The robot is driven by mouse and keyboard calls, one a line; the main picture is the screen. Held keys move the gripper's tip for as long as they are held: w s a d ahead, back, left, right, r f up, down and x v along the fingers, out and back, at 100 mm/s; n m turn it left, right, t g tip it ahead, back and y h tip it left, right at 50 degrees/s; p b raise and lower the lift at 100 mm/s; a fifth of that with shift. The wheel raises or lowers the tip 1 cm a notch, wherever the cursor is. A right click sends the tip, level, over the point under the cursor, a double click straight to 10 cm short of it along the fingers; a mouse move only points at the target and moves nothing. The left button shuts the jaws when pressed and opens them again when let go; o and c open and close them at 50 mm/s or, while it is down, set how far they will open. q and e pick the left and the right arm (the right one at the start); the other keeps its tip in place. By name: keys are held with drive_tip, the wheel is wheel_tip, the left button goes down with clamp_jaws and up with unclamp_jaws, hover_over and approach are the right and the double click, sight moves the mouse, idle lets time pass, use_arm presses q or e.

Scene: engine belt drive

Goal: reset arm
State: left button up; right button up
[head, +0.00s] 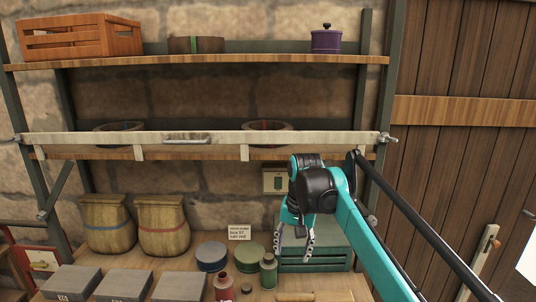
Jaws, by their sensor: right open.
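My right gripper (294,246) hangs from the teal and black arm that comes in from the lower right. Its two fingers point down and stand apart, with nothing seen between them. It is in front of a teal slatted crate (315,263) and covers part of it. I cannot tell how far the fingertips are from the crate. My left gripper is not in view.
A shelf board with a handle (187,141) spans the rack just above and left of my arm. Jars, including a green bottle (268,271) and a red bottle (223,287), stand on the bench left of the gripper. Sacks (163,229) and grey boxes (124,286) stand farther left.

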drive_tip(key=s+d+f+n+t, duration=0.1)
drive_tip(key=s+d+t, duration=0.15)
drive_tip(key=s, duration=0.35)
drive_tip(key=s+d+f+t, duration=0.1)
drive_tip(key=s+d+f, duration=0.1)
drive_tip(key=s+d, duration=0.3)
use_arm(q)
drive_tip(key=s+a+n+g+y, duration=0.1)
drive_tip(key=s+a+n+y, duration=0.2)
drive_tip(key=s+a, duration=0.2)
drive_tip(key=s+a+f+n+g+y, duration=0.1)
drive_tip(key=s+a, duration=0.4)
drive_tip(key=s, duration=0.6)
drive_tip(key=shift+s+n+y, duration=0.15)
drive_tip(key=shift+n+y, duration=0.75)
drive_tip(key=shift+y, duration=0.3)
use_arm(e)
drive_tip(key=s+d+f+n+t, duration=0.2)
drive_tip(key=s+d+f, duration=0.2)
drive_tip(key=s+f, duration=0.8)
drive_tip(key=shift+s+t+h, duration=0.35)
drive_tip(key=shift+s+h, duration=0.05)
drive_tip(key=shift+s, duration=0.65)
